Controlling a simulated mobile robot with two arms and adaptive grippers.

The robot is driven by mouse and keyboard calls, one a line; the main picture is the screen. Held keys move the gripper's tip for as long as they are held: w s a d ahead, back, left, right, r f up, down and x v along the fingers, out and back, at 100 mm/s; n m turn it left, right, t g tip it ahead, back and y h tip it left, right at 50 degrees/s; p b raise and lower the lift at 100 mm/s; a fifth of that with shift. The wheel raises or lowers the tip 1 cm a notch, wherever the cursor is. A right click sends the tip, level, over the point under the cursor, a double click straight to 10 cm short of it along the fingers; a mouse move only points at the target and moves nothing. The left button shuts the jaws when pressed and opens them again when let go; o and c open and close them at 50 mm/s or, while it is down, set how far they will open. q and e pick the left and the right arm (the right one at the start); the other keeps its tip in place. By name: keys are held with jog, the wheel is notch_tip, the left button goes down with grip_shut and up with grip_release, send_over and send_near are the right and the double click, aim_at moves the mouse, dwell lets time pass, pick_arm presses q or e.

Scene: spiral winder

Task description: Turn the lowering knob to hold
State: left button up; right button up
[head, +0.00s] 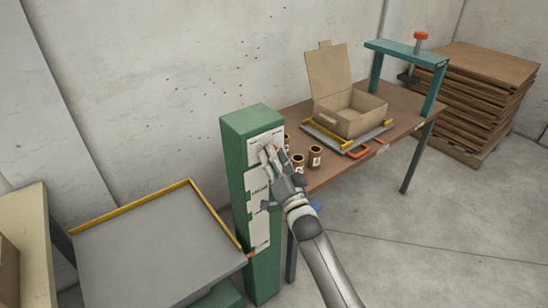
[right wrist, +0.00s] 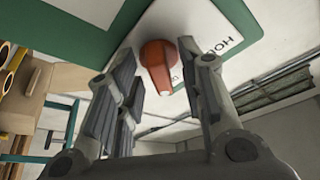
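The red-orange knob (right wrist: 157,62) is on a white plate (right wrist: 205,14) on the green post (head: 236,170). The printed letters "HO" (right wrist: 218,46) show beside the knob, the rest of the word cut off by a finger. My right gripper (head: 268,156) is at the upper part of the post's front face and covers the knob in the head view. In the right wrist view my right gripper (right wrist: 163,62) is open, with fingers on both sides of the knob and a visible gap. I cannot tell whether any fingertip touches it. My left gripper is not in view.
A grey tray table (head: 150,250) with a yellow edge stands left of the post. The brown workbench (head: 335,175) on the right holds an open carton (head: 352,117), several small cans (head: 315,156) and a teal press (head: 405,53). Stacked boards (head: 485,95) stand behind.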

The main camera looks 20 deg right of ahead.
jog(key=c, duration=0.7)
jog(key=shift+s+r, duration=0.15)
grip_shut()
jog(key=shift+r, duration=0.1)
